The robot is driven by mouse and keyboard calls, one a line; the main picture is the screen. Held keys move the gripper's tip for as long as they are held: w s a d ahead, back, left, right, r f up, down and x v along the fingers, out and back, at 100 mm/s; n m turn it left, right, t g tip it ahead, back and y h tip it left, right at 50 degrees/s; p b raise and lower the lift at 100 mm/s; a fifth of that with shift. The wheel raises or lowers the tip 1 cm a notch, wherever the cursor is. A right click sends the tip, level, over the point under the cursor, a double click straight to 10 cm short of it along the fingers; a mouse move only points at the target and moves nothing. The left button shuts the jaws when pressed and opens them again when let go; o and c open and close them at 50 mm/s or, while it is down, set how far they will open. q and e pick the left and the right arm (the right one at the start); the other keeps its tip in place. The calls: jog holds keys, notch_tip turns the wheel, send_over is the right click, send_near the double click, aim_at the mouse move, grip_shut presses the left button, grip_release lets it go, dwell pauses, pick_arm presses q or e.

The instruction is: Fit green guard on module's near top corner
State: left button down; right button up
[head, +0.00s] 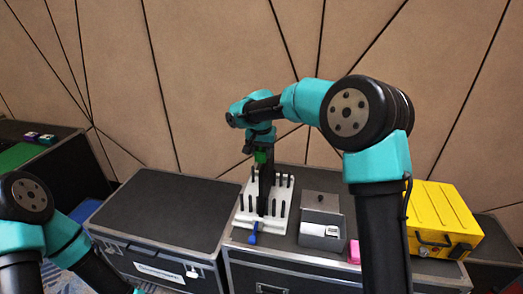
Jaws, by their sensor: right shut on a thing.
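My right gripper (262,148) hangs over the white rack (244,219), pointing down. It is shut on the small green guard (261,157). The guard is at the top of a dark upright module (264,192) that stands in the rack. From here I cannot tell whether the guard touches the module's corner or sits just above it. A blue piece (254,236) shows low at the rack's near end. My left arm is at the lower left and its gripper is out of view.
The rack stands on a black flight case (290,262), beside a grey box (321,212) with a white label. A pink piece (354,251) and a yellow case (440,215) are to the right. Another black case (160,212) at left has a clear top.

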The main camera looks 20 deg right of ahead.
aim_at(262, 171)
jog(key=shift+f, duration=2.15)
jog(key=shift+f, duration=1.8)
jog(key=shift+f, duration=0.5)
jog(key=o, duration=1.5)
jog(key=shift+c, duration=0.2)
jog(key=shift+r, duration=4)
